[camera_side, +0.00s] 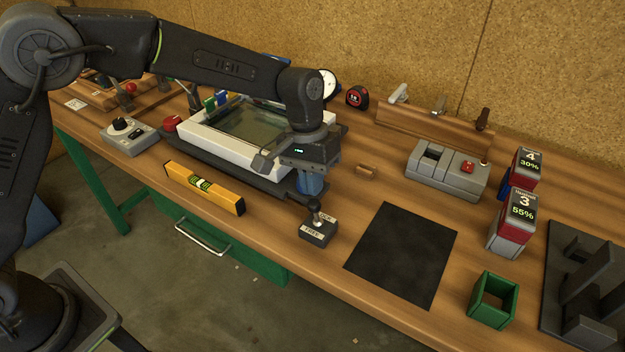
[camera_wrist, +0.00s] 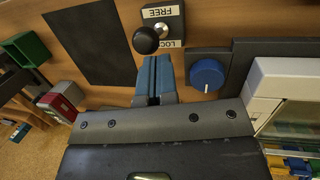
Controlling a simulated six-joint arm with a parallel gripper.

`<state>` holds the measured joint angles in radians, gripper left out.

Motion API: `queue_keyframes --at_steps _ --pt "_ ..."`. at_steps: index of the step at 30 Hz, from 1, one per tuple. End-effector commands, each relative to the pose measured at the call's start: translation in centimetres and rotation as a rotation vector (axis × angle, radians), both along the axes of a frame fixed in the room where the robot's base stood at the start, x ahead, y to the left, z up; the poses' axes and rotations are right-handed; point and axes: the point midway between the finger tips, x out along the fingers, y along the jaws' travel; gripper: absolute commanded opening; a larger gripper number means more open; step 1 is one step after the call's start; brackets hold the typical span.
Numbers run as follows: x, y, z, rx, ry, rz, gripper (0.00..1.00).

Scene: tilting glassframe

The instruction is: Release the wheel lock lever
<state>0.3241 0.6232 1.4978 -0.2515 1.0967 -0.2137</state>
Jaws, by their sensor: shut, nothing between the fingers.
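The wheel lock lever has a dark box (camera_side: 318,232) near the front edge of the bench, labelled LOCK and FREE. Its black ball knob (camera_side: 314,205) leans toward the LOCK side; in the wrist view the knob (camera_wrist: 146,40) stands beside the LOCK label, with the box (camera_wrist: 172,20) behind it. My gripper (camera_side: 312,190) is above the LOCK side of the box, pointing down. In the wrist view my gripper (camera_wrist: 155,62) has its blue fingers together and empty, with tips close to the knob. I cannot tell whether they touch it.
A white-framed glass unit (camera_side: 240,130) on a dark base is behind my gripper. A blue dial (camera_wrist: 207,75) is beside the fingers. A yellow level (camera_side: 204,187) lies left. A black mat (camera_side: 403,254), green holder (camera_side: 494,299) and grey switch box (camera_side: 447,172) are right.

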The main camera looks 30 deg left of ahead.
Motion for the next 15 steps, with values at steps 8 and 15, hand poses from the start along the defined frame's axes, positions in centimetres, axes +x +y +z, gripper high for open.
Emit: queue_keyframes --at_steps 8,15 --pt "-1.6 0.0 0.0 0.001 -0.108 -0.003 0.0" --pt "-2.3 0.0 -0.1 0.001 -0.109 -0.001 0.0"
